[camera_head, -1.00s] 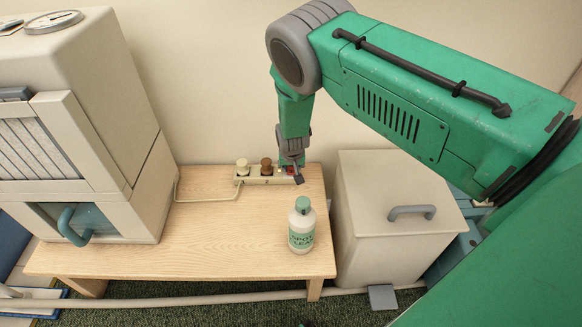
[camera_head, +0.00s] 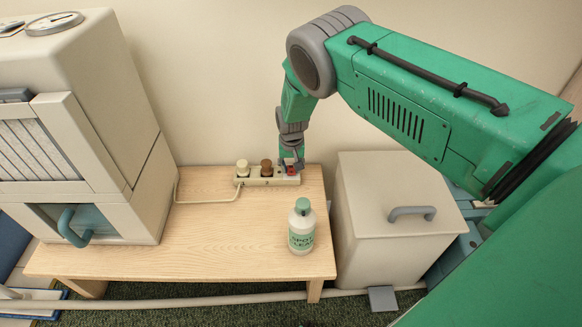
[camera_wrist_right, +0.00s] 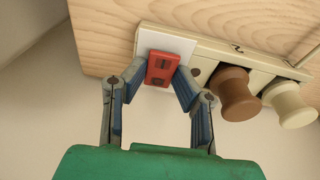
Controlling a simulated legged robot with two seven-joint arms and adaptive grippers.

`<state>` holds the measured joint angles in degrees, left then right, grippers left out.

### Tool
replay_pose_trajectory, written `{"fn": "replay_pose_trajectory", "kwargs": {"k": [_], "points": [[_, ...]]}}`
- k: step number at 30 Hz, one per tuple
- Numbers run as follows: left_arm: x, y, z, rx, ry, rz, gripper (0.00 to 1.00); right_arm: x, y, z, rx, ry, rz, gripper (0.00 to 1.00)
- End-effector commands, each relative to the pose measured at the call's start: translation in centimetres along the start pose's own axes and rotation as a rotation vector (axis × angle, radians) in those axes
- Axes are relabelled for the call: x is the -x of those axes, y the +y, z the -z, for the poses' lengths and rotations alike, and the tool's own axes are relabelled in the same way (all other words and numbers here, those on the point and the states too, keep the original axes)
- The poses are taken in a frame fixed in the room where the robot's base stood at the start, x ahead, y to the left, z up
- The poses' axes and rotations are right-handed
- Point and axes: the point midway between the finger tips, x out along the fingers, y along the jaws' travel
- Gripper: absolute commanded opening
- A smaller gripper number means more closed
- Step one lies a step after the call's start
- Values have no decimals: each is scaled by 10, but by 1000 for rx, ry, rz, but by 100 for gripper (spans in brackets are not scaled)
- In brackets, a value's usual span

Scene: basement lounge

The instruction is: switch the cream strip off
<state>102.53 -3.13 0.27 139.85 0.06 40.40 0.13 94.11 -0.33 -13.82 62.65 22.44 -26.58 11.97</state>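The cream strip (camera_head: 253,180) lies along the back of the wooden table, near its right end, with a cream plug (camera_head: 242,168) and a brown plug (camera_head: 266,167) in it. Its red switch (camera_wrist_right: 161,69) sits on a white plate at the end beyond the brown plug. The switch's tilt is hard to tell. My right gripper (camera_head: 291,168) is over that end. In the wrist view my right gripper (camera_wrist_right: 160,80) has its fingertips apart, one on each side of the red switch. I cannot tell whether they touch it. My left gripper is not in view.
A white bottle with a green cap (camera_head: 302,228) stands at the table's front right. A cream bin with a grey handle (camera_head: 385,225) is right of the table (camera_head: 150,261). A large cream machine (camera_head: 85,110) stands on the left. The table's middle is clear.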

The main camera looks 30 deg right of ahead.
Motion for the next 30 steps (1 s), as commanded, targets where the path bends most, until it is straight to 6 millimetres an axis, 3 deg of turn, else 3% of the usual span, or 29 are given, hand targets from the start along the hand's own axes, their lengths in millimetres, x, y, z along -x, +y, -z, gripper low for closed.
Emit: {"fn": "replay_pose_trajectory", "kwargs": {"k": [2,14,30], "points": [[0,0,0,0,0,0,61,0,-1,0,0,1,1,45],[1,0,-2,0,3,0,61,7,-1,1,0,3,1,45],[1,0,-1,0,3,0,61,106,-1,1,1,2,2,45]]}}
